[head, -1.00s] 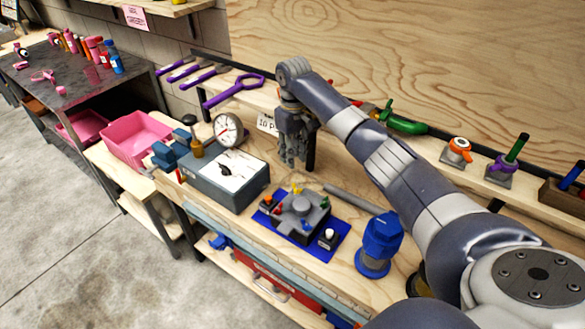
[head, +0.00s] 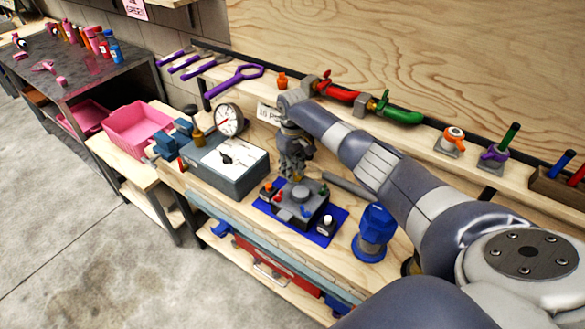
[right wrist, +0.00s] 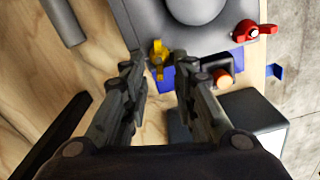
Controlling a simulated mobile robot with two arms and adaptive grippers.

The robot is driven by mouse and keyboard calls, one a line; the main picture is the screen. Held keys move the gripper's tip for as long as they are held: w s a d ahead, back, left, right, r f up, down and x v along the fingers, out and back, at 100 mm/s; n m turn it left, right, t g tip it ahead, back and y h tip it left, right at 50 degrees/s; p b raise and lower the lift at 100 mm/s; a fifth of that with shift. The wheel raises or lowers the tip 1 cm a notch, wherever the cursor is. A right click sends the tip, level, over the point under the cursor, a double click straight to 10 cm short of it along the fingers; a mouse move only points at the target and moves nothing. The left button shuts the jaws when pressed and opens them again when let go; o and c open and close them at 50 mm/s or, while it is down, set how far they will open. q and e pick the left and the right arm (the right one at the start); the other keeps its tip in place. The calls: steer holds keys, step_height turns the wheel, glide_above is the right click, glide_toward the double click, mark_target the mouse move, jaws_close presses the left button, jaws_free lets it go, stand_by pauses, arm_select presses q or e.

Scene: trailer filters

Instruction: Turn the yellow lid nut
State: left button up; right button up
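The yellow lid nut (right wrist: 158,52) shows in the right wrist view as a small winged part at the edge of the grey filter housing (right wrist: 198,10). My right gripper (right wrist: 158,68) is open, with one fingertip on each side of the nut in that view; I see no clear contact. In the head view my right gripper (head: 295,172) points down just above the back of the grey housing (head: 298,204), and only a bit of yellow shows under the fingers. The housing sits on a blue mat (head: 322,239). My left gripper is not in view.
A grey box with a gauge (head: 229,122) stands left of the housing. A blue canister (head: 373,232) stands to the right, and a grey rod (head: 347,187) lies behind. Red (right wrist: 254,31) and orange (right wrist: 222,77) parts are beside the nut in the right wrist view.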

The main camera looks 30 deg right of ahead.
jaws_close()
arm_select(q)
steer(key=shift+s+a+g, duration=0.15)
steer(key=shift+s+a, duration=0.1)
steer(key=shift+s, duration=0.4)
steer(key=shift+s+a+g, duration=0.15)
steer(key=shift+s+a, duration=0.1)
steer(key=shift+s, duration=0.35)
